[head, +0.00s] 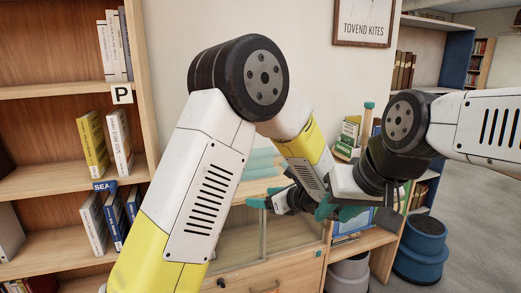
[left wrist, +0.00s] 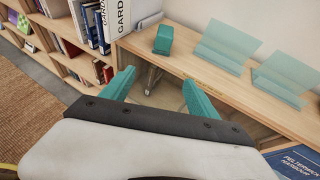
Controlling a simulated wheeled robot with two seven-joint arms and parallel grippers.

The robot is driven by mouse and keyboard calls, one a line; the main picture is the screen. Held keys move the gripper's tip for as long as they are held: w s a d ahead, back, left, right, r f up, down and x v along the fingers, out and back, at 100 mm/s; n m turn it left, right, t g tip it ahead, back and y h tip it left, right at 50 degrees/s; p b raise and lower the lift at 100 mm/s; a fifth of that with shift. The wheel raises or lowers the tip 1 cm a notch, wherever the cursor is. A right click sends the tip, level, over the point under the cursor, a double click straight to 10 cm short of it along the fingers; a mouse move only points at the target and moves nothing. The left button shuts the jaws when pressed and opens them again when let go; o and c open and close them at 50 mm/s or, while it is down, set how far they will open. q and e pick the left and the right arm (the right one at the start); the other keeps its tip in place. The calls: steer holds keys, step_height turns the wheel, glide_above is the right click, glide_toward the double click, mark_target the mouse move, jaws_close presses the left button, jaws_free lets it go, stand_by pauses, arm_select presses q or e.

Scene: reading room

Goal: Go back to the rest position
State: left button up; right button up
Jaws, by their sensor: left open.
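My left arm rises from the bottom of the head view, bends at a dark elbow and reaches down to the right. My left gripper (head: 290,203) is in front of the low wooden cabinet, with its teal fingers partly hidden. In the left wrist view my left gripper (left wrist: 160,88) is open, with its fingers wide apart and nothing between them. My right arm comes in from the right edge. My right gripper (head: 345,212) is close to the left one in the picture, overlapped by arm parts; its opening is unclear.
A bookcase (head: 60,181) with several books stands at the left. Translucent teal stands (left wrist: 226,52) and a small teal block (left wrist: 163,39) are on the wooden top (left wrist: 190,65). A blue step stool (head: 421,250) is at the right. Grey floor (head: 480,230) there is clear.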

arm_select(q)
steer(key=s+a+r+n+g+h, duration=0.1)
steer(key=s+a+r+n+g, duration=0.15)
steer(key=s+a+n, duration=0.45)
steer(key=s+a+r+n+g+h, duration=0.2)
steer(key=s+a+n+g, duration=0.15)
steer(key=a, duration=0.45)
steer(key=s+r+n+t+h, duration=0.1)
steer(key=s+r+n+h, duration=0.2)
steer(key=s+n, duration=0.3)
steer(key=s+r+n+h, duration=0.3)
steer(key=s+n+h, duration=0.2)
steer(key=s+n, duration=0.2)
steer(key=n, duration=0.2)
steer(key=shift+a+r+n+t, duration=0.25)
steer(key=shift+a+n+t, duration=0.1)
steer(key=shift+a+t, duration=0.05)
